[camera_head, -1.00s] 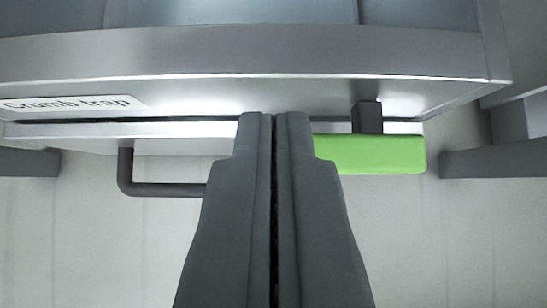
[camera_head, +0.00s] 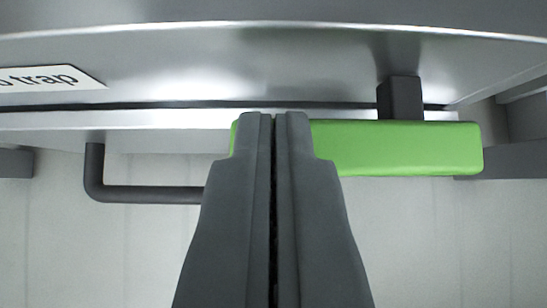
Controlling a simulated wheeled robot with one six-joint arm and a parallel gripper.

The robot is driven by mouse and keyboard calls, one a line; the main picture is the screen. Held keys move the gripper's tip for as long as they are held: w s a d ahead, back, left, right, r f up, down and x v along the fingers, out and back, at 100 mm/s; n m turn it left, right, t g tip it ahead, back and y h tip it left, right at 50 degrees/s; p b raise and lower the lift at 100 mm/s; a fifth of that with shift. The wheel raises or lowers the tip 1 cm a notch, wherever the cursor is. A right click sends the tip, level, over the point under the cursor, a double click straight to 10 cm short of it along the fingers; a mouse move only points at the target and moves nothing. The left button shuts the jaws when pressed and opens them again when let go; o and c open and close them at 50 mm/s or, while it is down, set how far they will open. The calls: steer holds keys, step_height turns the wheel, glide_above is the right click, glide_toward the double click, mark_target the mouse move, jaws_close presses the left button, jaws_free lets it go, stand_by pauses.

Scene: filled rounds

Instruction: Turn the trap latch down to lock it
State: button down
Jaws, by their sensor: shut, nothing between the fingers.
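The trap latch is a bright green bar (camera_head: 400,148) lying level across the picture, below the metal front. A dark grey block (camera_head: 400,98) joins it to the front near its right part. The crumb trap shows as a pale metal strip (camera_head: 150,118) under the front, with a dark handle (camera_head: 150,193) hanging at the left. My gripper (camera_head: 273,118) is shut and empty, its fingertips overlapping the left part of the green bar in the picture. The fingers hide part of the bar and the handle's right end. I cannot tell whether they touch the bar.
The metal front (camera_head: 250,65) spans the view above the trap, with a white label (camera_head: 48,78) at the left reading partly "trap". Dark grey supports stand at the left (camera_head: 15,162) and right (camera_head: 510,158). Pale panelled space shows below.

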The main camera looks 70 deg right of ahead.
steer(key=shift+w, duration=0.1)
steer(key=f+n+g, duration=0.1)
steer(key=f+n+g+h, duration=0.1)
steer(key=g, duration=0.1)
steer(key=w+f+g+h, duration=0.1)
steer(key=f, duration=0.1)
steer(key=shift+a+f+n+g, duration=0.1)
steer(key=shift+a+n+g, duration=0.25)
steer(key=shift+n+g, duration=0.05)
steer(key=shift+s+d+f+n+g+h, duration=0.15)
steer(key=shift+s+f+n+g+h, duration=0.1)
steer(key=shift+f+n+g+h, duration=0.4)
steer(key=shift+s+d+f+n+g+h, duration=0.1)
steer(key=shift+s+f+n+g+h, duration=0.25)
steer(key=shift+f, duration=0.5)
steer(key=shift+s+d+f+n+g+h, duration=0.15)
steer(key=shift+f+n+g+h, duration=0.15)
steer(key=shift+f+g+h, duration=0.35)
steer(key=shift+s+f, duration=0.1)
steer(key=shift+f, duration=0.15)
